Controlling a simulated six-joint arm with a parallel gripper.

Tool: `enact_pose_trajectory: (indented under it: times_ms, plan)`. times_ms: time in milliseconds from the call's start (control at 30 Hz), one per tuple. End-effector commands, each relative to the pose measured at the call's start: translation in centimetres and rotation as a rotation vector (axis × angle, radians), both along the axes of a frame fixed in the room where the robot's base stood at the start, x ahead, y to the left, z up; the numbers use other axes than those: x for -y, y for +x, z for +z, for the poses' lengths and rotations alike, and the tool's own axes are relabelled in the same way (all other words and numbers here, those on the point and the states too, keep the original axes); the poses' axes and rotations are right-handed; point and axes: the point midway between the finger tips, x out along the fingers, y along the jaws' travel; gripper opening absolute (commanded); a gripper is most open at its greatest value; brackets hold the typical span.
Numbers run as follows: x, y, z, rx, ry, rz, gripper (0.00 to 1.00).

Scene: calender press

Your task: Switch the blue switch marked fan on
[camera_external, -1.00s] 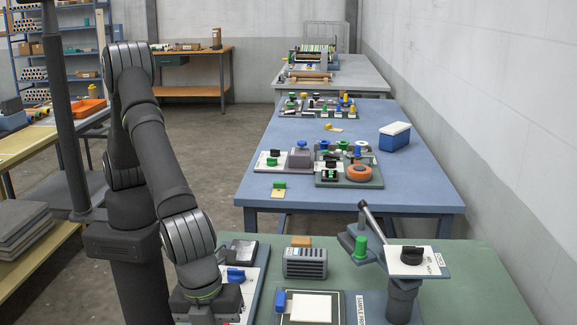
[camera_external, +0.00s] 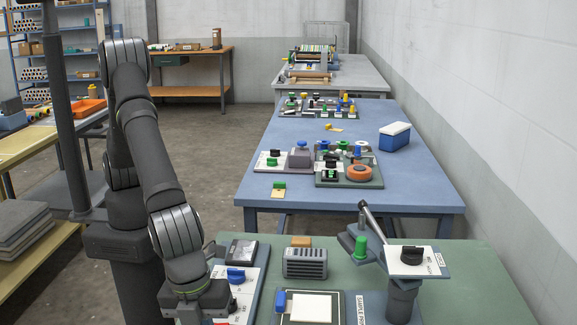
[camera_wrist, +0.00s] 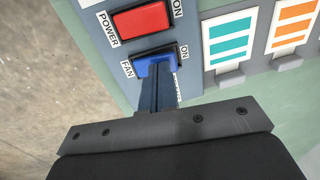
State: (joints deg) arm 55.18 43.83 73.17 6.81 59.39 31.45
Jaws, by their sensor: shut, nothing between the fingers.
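The fingers hide part of the rocker and the label below. In the external view my gripper (camera_external: 203,302) is low over the white panel, and I cannot make out the fan switch there.
A red switch (camera_wrist: 142,19) marked POWER sits just above the blue one. Teal (camera_wrist: 230,42) and orange (camera_wrist: 292,27) striped cards stand to the right. A blue knob (camera_external: 236,275) and a grey ribbed box (camera_external: 305,263) are near my wrist in the external view.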

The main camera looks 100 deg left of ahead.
Motion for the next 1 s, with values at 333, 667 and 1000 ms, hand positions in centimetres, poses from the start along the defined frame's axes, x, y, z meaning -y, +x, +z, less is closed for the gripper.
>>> enact_pose_trajectory:
  times_ms: [333,667,1000]
  plan:
    - [0.1,-1.3,7.2,0.003,-0.005,-0.002,0.00]
    - [0.0,-2.3,12.5,0.001,-0.002,0.000,0.00]
    - [0.0,-2.4,13.2,0.000,0.000,0.000,0.00]
